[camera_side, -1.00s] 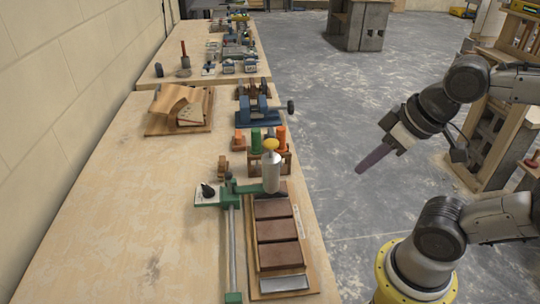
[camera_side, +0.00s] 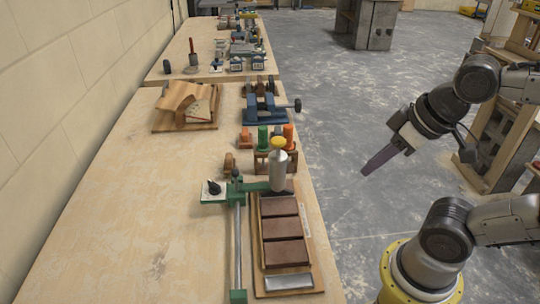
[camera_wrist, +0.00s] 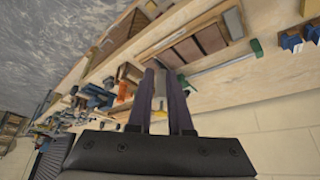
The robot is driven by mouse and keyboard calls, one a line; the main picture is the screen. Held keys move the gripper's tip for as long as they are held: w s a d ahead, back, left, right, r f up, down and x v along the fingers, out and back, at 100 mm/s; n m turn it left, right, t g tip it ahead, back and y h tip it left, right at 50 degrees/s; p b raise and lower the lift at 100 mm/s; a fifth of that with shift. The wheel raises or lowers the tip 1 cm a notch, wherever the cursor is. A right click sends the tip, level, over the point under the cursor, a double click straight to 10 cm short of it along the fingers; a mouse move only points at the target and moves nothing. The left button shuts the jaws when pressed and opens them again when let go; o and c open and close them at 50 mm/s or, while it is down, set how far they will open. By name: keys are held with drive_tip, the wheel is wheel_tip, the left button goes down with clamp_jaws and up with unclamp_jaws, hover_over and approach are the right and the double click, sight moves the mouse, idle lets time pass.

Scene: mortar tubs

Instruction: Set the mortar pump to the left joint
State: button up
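My gripper (camera_side: 366,171) is empty, off the table's right side, well apart from the pump. The wrist view shows its fingers (camera_wrist: 160,75) apart.
A wooden rack (camera_side: 277,162) with orange and green pieces stands just behind the pump. A blue vise (camera_side: 266,108) and a wooden block on a board (camera_side: 188,105) sit farther back. The table's left side (camera_side: 130,230) is clear.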

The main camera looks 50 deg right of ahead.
drive_tip(key=o, duration=0.4)
drive_tip(key=r, duration=0.1)
drive_tip(key=r+n, duration=0.1)
drive_tip(key=shift+w+r, duration=0.4)
drive_tip(key=w+a+r+n+g, duration=0.1)
drive_tip(key=w+r+n, duration=0.15)
drive_tip(key=w, duration=0.45)
drive_tip(key=w+a+r+n+g, duration=0.1)
drive_tip(key=w+a+r, duration=0.1)
drive_tip(key=w+r, duration=0.35)
drive_tip(key=n+g, duration=0.2)
drive_tip(key=g, duration=0.2)
hover_over(235, 171)
wheel_tip(235, 171, down, 12)
drive_tip(key=f, duration=1.3)
drive_tip(key=shift+w+d+f, duration=0.15)
drive_tip(key=shift+w+f, duration=0.05)
drive_tip(key=shift+f, duration=0.1)
clamp_jaws()
